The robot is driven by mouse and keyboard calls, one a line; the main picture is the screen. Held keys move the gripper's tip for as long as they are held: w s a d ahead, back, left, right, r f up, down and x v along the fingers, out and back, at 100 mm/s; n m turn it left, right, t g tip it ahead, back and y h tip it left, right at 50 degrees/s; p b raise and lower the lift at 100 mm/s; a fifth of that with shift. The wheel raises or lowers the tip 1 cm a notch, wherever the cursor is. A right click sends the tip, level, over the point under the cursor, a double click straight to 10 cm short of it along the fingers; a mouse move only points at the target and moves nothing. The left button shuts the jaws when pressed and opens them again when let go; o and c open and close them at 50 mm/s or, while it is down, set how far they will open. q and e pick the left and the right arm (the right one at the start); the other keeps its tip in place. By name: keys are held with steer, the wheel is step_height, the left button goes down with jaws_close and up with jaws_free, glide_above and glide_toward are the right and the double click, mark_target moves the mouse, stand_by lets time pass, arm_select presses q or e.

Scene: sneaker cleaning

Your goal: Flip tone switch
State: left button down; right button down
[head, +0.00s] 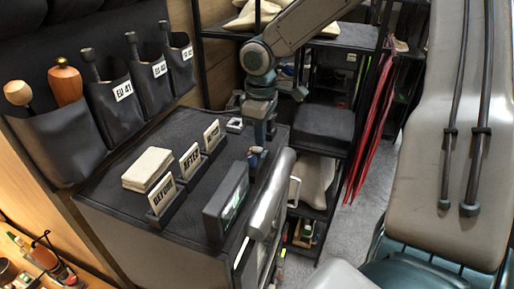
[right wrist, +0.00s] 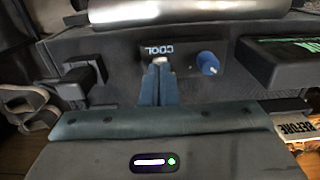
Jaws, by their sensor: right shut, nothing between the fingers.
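A dark control panel (right wrist: 225,58) shows in the right wrist view with an upside-down "COOL" label and a round blue knob (right wrist: 207,62). A small pale piece, likely the tone switch (right wrist: 161,59), shows right at my right fingertips; the fingers cover most of it, so its position and any contact are unclear. My right gripper (right wrist: 160,68) is shut and empty, its tips against or just in front of the panel below the label. In the head view my right gripper (head: 261,138) reaches down over the right edge of the dark cabinet top. My left gripper is not in view.
On the cabinet top (head: 215,165) stand a dark display box (head: 226,200), several label cards including "BEFORE" (head: 162,194), and a pale stack of cloths (head: 147,168). A pale rounded bar (head: 268,195) runs along the cabinet's right side. Pockets with brushes hang at left.

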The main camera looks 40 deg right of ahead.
mark_target(260, 149)
steer(key=shift+s+f+b, duration=0.1)
steer(key=shift+f+b, duration=0.4)
steer(key=shift+f, duration=0.5)
stand_by(0.6)
steer(key=shift+r, duration=0.1)
steer(key=r+p, duration=0.2)
steer(key=shift+w+r+p, duration=0.2)
steer(key=shift+r+p, duration=0.1)
steer(key=shift+r, duration=0.2)
steer(key=shift+s+r, duration=0.1)
steer(key=shift+r, duration=1.85)
